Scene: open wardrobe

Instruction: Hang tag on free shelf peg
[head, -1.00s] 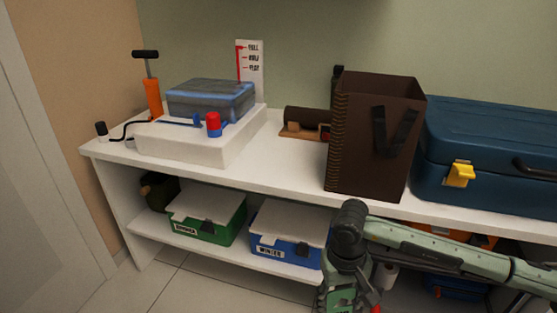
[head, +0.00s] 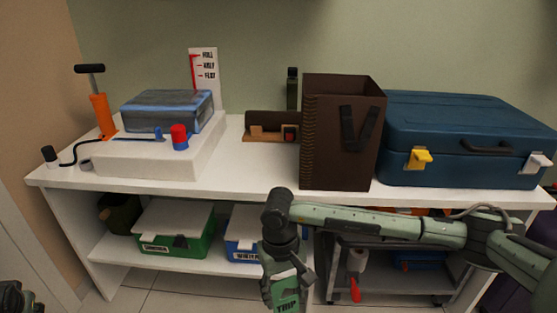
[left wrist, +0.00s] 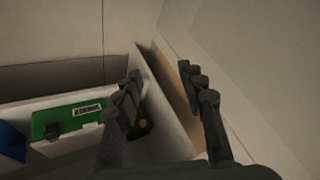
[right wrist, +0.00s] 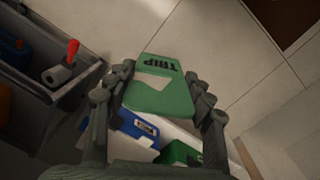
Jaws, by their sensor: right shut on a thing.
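A green tag (right wrist: 160,95) with the word TRIP on it is held between the fingers of my right gripper (right wrist: 158,78). In the head view the tag (head: 286,297) hangs low in front of the blue bin and lower shelf, partly cut off by the picture's bottom edge. My left gripper (left wrist: 160,70) is open and empty in its wrist view, above the left end of the shelf unit. In the head view, only a bit of my left arm shows at the bottom left corner. I cannot make out a free peg in any view.
A green bin (head: 172,245) and a blue bin (head: 238,252) stand on the lower shelf (head: 130,258). The top (head: 240,178) bears a blue case (head: 455,125), a brown bag (head: 330,150) and an orange pump (head: 101,115). A grey cart (head: 430,283) stands under the right part.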

